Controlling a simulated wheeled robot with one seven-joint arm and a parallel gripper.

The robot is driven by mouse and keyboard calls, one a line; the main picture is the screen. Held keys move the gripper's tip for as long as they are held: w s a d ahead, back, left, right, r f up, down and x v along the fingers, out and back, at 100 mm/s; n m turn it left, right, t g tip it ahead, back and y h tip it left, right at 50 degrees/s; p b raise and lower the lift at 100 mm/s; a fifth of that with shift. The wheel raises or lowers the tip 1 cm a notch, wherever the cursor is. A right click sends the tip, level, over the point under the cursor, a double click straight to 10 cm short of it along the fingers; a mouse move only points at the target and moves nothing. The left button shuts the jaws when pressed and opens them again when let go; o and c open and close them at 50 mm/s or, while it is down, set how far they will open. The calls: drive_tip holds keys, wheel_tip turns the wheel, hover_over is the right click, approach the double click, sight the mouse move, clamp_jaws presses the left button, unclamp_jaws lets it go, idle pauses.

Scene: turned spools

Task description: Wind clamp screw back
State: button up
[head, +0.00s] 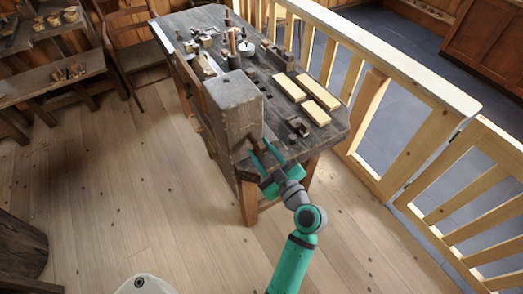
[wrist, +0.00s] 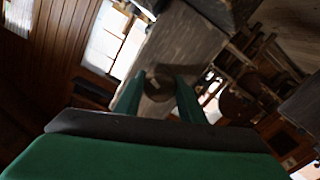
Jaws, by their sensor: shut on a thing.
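The clamp screw (head: 257,143) is a dark wooden piece at the near end of a large grey wooden block (head: 233,104) on the bench. My gripper (head: 265,154), with green fingers, is at the screw's near end, just below the block. In the wrist view the screw's round, dark end (wrist: 160,80) sits between my two fingers (wrist: 158,90), which are shut on it. The block fills the space behind it there. The fingers and block hide most of the screw, so its thread and how far it is wound cannot be told.
The workbench (head: 334,130) carries several pale wooden slabs (head: 306,94), and small tools and turned parts farther back. A wooden railing (head: 385,65) runs along its right. A chair (head: 137,55) and a shelf (head: 50,82) stand at left. The floor (head: 130,190) at left is clear.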

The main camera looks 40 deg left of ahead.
drive_tip(key=shift+a, duration=0.1)
idle(0.4)
drive_tip(key=o, duration=1)
drive_tip(key=shift+o, duration=0.2)
drive_tip(key=v, duration=1.1)
drive_tip(key=shift+f, duration=0.2)
